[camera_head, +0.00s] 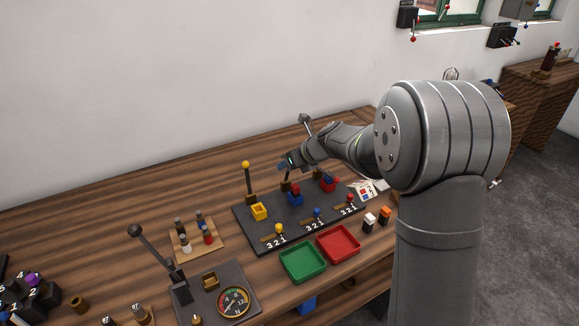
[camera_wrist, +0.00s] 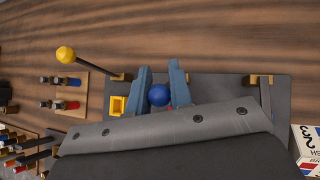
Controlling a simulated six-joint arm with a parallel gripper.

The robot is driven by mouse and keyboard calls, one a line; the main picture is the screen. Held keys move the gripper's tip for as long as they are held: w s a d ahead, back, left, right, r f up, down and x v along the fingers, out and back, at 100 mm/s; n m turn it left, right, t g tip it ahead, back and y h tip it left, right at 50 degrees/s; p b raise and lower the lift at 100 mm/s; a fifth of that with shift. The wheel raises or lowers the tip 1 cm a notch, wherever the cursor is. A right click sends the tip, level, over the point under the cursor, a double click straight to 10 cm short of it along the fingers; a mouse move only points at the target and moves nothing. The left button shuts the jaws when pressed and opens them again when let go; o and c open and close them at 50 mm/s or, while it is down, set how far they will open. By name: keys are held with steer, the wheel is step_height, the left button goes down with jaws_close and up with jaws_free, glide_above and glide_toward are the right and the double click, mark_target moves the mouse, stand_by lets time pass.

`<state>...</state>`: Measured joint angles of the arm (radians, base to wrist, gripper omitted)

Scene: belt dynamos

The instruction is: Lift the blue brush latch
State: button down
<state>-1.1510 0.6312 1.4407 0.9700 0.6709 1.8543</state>
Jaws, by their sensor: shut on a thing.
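The blue latch's round knob (camera_wrist: 159,95) sits between the two blue-grey fingers of my gripper (camera_wrist: 160,88) in the wrist view. My gripper is shut on this knob. In the head view my gripper (camera_head: 287,163) is above the back of the dark board (camera_head: 243,222), and it hides the knob. A blue brush box (camera_head: 295,199) stands on the board just below my gripper, with a red piece showing at its top. The lower part of the blue latch is mostly hidden.
A yellow-knobbed lever (camera_head: 246,166) stands upright to the left, near a yellow box (camera_head: 259,211). A red box (camera_head: 328,185) is to the right. Green (camera_head: 303,262) and red (camera_head: 338,244) trays lie in front. A black-knobbed lever (camera_head: 135,231) rises at front left.

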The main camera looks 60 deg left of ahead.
steer(key=shift+a+r, duration=0.15)
steer(key=shift+a, duration=1.3)
steer(key=shift+f, duration=0.25)
steer(key=c, duration=1.3)
jaws_free()
steer(key=shift+w, duration=0.1)
steer(key=shift+r, duration=0.1)
steer(key=shift+w+d+r, duration=0.1)
steer(key=shift+d+r, duration=0.15)
steer(key=shift+r, duration=0.15)
steer(key=v, duration=1.6)
steer(key=shift+d, duration=0.25)
